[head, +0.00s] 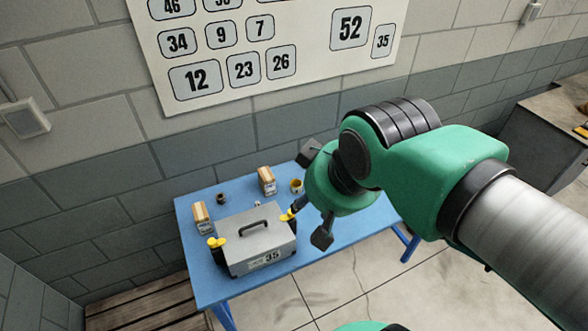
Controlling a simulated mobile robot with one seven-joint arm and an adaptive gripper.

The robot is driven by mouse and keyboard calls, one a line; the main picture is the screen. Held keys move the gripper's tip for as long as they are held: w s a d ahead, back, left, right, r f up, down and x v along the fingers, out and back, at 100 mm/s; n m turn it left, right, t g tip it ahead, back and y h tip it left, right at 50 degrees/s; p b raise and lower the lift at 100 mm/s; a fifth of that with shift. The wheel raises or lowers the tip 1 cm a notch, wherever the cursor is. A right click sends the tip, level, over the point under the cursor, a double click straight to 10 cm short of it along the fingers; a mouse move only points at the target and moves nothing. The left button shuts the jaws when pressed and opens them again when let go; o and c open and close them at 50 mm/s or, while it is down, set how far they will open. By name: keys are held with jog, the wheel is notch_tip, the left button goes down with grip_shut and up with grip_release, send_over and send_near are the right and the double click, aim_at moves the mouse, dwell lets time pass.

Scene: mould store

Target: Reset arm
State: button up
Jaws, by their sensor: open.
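My gripper (308,197) is at the end of my green and grey arm, in the middle of the head view. It is open, and its dark parts show beside the green wrist. It hangs over the right part of a blue table (340,240), close to the right of a grey box (262,247) in the picture. The box has a black top handle and a label reading 35. I see nothing held in the jaws, but the wrist partly hides them. The arm comes in from the right edge and covers part of the table.
Small boxes (201,217) (267,181), a dark cup (221,199) and a yellowish cup (296,186) stand behind the grey box. Black parts with yellow tops (217,242) flank it. A wooden pallet (150,308) lies at lower left. A numbered board (300,25) hangs on the wall. Another bench (550,125) stands at right.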

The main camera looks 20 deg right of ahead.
notch_tip(320, 180, down, 9)
jog(key=b, duration=0.8)
jog(key=shift+r+b, duration=0.15)
jog(key=shift+b, duration=0.15)
dwell(0.7)
